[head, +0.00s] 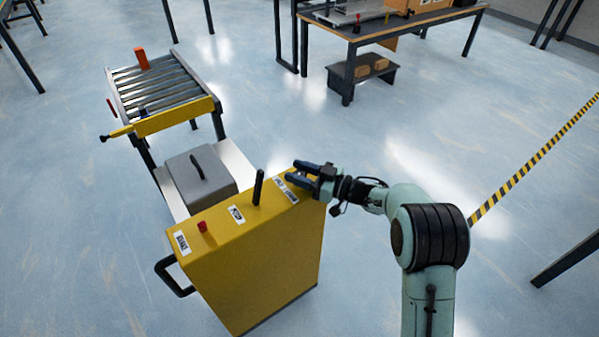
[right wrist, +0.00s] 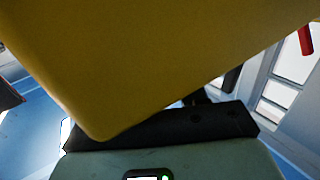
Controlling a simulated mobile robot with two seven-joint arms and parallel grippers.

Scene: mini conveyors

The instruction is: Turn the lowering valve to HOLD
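A yellow control cabinet (head: 265,240) stands in the middle of the head view. Its top carries a red knob (head: 202,226), an upright black lever (head: 258,187) and white labels, too small to read surely. A label (head: 286,191) lies at the right end, beside my right gripper (head: 293,171). That gripper's fingers look apart, over the cabinet's far right corner. I cannot tell whether a valve handle is between or under them. In the right wrist view the yellow cabinet (right wrist: 150,60) fills the upper part and hides the fingertips. My left gripper is out of view.
A grey box with a handle (head: 200,178) sits behind the cabinet. A roller conveyor (head: 165,88) with a yellow end bar and an orange piece (head: 141,59) stands beyond. A workbench (head: 400,30) is at the back. Striped tape (head: 540,153) runs at right. The floor between is clear.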

